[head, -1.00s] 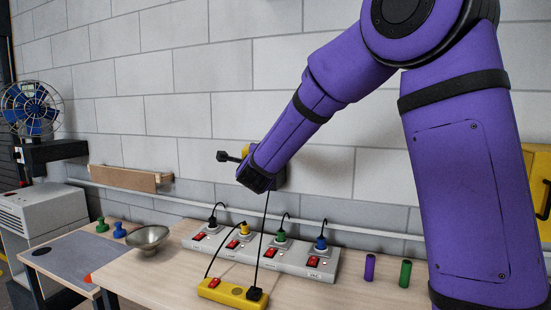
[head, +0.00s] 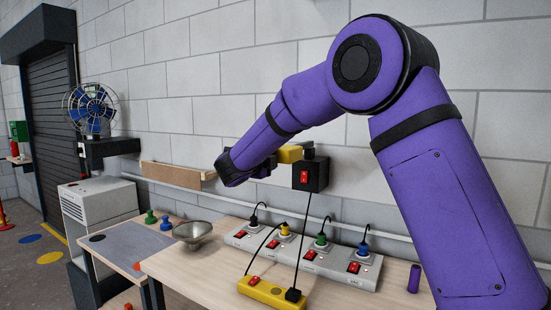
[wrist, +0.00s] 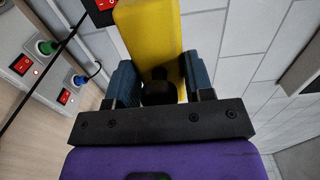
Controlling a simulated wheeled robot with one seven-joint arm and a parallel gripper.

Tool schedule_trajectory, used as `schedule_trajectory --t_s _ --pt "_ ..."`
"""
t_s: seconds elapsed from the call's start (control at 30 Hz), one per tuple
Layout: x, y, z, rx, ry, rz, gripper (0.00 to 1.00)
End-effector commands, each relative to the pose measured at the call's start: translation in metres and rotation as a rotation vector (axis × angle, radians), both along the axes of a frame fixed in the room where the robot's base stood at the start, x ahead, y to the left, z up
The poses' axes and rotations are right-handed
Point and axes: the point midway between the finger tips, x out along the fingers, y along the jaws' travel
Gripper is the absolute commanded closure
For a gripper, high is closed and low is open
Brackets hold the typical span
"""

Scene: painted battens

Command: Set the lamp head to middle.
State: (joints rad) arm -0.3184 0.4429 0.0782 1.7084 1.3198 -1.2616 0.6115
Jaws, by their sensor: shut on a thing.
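A yellow block-shaped part (head: 290,154), which I take to be the lamp head, sits by the wall just right of my gripper in the head view. In the wrist view, the yellow part (wrist: 150,30) runs up between the two dark blue fingers. My gripper (wrist: 160,85) is shut on it; a black round piece (wrist: 157,92) shows between the fingers in front of the yellow. In the head view my gripper (head: 262,168) is partly hidden behind my wrist. I cannot tell the lamp head's angle setting from these views.
A black box with a red switch (head: 310,175) is on the wall, its cord hanging to a yellow power strip (head: 270,291). Grey socket strips (head: 340,270) with several plugs stand on the bench.

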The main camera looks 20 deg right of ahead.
Motion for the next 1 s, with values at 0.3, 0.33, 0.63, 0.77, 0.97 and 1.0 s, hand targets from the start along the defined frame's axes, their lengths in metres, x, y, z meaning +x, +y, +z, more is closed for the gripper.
schedule_trajectory --t_s 0.3,0.33,0.63,0.77,0.97,1.0 --pt "0.0 0.002 -0.004 0.001 0.006 0.001 0.95" --pt "0.0 0.002 -0.004 0.001 0.006 0.001 0.95" --pt "0.0 0.001 -0.002 0.001 0.003 -0.001 0.44" --pt "-0.001 0.002 -0.001 0.001 0.002 0.0 0.44" --pt "-0.017 0.019 -0.001 0.001 0.001 0.001 0.44" --pt "-0.022 0.024 0.0 0.001 0.001 0.003 0.44"
